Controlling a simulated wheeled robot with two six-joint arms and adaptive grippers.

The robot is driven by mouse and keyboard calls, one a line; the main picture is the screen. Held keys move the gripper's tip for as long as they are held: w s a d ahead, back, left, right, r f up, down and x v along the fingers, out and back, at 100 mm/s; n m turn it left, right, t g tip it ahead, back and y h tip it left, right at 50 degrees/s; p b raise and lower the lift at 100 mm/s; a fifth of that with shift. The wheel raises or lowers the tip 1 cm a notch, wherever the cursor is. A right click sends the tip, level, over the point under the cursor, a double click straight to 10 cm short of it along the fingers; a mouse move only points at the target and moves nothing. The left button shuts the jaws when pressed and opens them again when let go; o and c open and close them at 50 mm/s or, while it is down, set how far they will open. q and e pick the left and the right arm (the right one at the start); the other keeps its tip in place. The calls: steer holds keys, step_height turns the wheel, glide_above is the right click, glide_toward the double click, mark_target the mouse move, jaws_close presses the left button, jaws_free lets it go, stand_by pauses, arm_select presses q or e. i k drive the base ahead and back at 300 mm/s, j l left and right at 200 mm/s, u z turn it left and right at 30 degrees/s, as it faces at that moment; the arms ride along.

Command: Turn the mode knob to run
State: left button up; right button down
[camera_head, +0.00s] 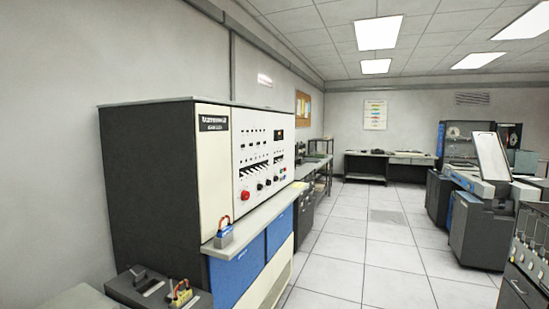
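The tall console (150,180) stands at the left, with a white control panel (262,150) on its front. The panel carries a red round button (245,196), a few small round knobs (260,187) and rows of switches. The knobs are too small for me to tell which is the mode knob or where any pointer is set. Neither of my grippers shows in this view.
A grey shelf (262,216) juts out below the panel, with a small blue-grey object with a red handle (224,234) on it. A dark box (150,287) stands at the lower left. Blue-and-grey machines (482,225) stand right. The tiled floor (365,255) between is clear.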

mark_target(245, 194)
steer(key=u, duration=0.45)
steer(key=i+l+u, duration=0.8)
steer(key=l, duration=0.3)
steer(key=i+l+u, duration=0.25)
steer(key=l, duration=0.25)
